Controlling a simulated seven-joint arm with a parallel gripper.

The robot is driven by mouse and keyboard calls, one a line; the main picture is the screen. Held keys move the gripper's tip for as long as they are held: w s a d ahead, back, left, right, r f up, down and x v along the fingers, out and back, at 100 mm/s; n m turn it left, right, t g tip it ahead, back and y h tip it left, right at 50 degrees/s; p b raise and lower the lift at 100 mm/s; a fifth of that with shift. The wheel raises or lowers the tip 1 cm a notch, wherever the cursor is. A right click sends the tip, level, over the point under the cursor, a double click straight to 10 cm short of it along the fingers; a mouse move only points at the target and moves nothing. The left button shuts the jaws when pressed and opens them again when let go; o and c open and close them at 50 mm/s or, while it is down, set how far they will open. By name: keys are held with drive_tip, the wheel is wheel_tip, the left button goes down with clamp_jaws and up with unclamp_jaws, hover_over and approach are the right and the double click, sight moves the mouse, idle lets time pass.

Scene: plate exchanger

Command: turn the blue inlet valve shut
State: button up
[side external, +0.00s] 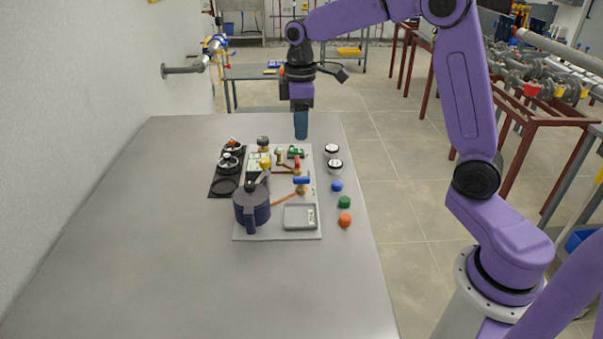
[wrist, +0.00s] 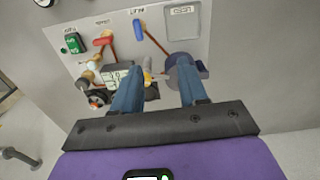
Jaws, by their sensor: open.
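The blue inlet valve (side external: 301,181) has a blue lever on a brass body at the right of the pale board (side external: 270,231). A copper pipe runs from it towards the lower left. In the wrist view its blue lever (wrist: 138,28) shows near the top, across from the pipe's end. My gripper (side external: 301,137) is open and empty, pointing down beyond the far end of the board, away from the blue valve. In the wrist view my two blue fingers (wrist: 160,88) are apart, with nothing clearly held between them. A red valve lever (side external: 297,164) is beyond the blue one.
A dark blue pot (side external: 252,208) stands left of the blue valve. A grey dish (side external: 299,217) lies in front. Blue (side external: 337,186), green (side external: 344,201) and orange (side external: 345,220) knobs lie right of the board. A black tray (side external: 224,187) is at left. The table's left side is clear.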

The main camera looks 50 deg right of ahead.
sight(301, 177)
drive_tip(key=w+d, duration=0.3)
drive_tip(key=d, duration=0.1)
wheel_tip(301, 177, down, 18)
drive_tip(key=shift+w+a+r, duration=0.1)
drive_tip(key=shift+a, duration=0.05)
idle(0.3)
clamp_jaws()
